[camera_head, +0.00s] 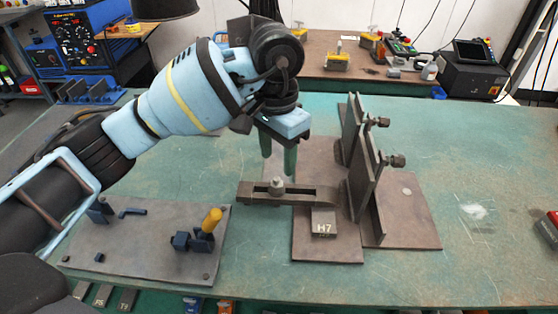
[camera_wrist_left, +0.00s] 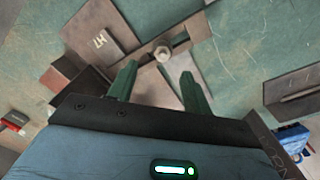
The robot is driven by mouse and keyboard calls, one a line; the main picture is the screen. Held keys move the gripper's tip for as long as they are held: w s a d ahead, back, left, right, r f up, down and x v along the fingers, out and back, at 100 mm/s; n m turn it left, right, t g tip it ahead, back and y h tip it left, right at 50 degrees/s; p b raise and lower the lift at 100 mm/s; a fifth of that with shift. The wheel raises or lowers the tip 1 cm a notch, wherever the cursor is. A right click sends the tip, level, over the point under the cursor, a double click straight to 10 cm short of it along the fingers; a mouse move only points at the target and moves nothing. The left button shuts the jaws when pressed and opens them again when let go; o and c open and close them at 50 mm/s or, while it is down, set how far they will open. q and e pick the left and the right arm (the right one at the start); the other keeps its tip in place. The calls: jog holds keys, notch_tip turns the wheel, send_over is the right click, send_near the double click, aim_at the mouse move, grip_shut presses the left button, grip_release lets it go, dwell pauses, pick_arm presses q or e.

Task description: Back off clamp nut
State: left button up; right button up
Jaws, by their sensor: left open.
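The clamp nut (camera_head: 277,183) sits on a slotted steel clamp bar (camera_head: 320,194) that reaches left from the upright plates. In the left wrist view the nut (camera_wrist_left: 162,53) shows as a hex head in the bar's slot, just beyond the fingertips and between their lines. My left gripper (camera_head: 278,173) comes from above, green fingers pointing down, just behind and above the nut in the head view. In the left wrist view its two fingers (camera_wrist_left: 158,70) are apart with nothing between them. My right gripper is in neither view.
The clamp bar rests by a block marked H7 (camera_head: 323,222) on a brown steel plate (camera_head: 320,247). Upright plates (camera_head: 362,165) with side bolts stand right of it. A fixture plate (camera_head: 140,245) with a yellow-handled toggle clamp (camera_head: 211,221) lies front left. The green table is clear at right.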

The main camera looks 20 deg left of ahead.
aim_at(276, 179)
pick_arm(q)
jog(key=shift+w+a+r, duration=0.15)
jog(key=shift+w+r, duration=0.05)
jog(key=shift+r, duration=0.05)
jog(key=shift+s, duration=0.1)
jog(key=shift+s+f, duration=0.1)
jog(key=shift+f, duration=0.45)
notch_tip(276, 179, down, 7)
jog(key=shift+r, duration=0.2)
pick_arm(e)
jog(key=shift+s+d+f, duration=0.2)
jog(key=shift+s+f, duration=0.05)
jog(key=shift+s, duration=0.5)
pick_arm(q)
jog(key=c, duration=1)
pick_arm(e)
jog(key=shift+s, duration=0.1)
